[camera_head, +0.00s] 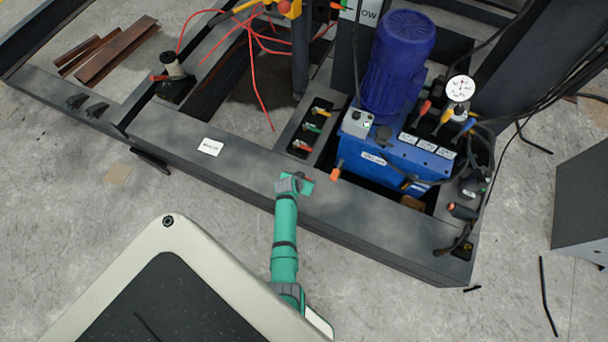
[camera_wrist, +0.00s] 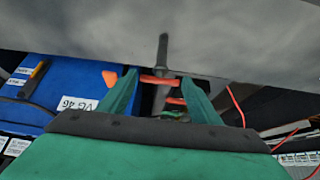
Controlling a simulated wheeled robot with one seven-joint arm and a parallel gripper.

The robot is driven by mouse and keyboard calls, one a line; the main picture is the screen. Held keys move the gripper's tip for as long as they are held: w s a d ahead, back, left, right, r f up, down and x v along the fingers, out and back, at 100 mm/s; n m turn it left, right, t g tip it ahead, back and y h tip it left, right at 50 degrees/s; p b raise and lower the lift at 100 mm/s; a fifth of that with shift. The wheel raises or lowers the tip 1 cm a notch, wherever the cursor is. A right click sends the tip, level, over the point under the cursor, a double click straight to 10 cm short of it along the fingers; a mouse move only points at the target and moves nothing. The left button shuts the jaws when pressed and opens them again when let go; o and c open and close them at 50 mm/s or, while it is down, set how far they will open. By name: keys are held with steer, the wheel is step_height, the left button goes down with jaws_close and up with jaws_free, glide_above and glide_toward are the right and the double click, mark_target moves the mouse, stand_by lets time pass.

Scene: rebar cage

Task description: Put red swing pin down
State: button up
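My gripper (camera_head: 299,183) is over the dark steel beam (camera_head: 220,165) at the front of the machine. In the wrist view its two green fingers (camera_wrist: 160,82) stand apart, with the red swing pin (camera_wrist: 158,79) spanning between their tips. The pin seems held at both ends of its red part; a dark shank (camera_wrist: 162,50) extends from it. In the head view a bit of the pin's red (camera_head: 308,181) shows at the gripper's end. Whether the pin touches the beam cannot be told.
A dark slotted tray (camera_head: 286,136) behind the gripper holds several coloured-handled pieces. To its right stands a blue tank (camera_head: 390,155) with an orange-tipped lever (camera_head: 336,172), a blue motor (camera_head: 397,65), hoses and a gauge (camera_head: 460,88). The beam left of the gripper is mostly clear.

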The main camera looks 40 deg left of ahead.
steer(key=shift+o, duration=0.5)
steer(key=v, duration=1.2)
steer(key=shift+r, duration=0.15)
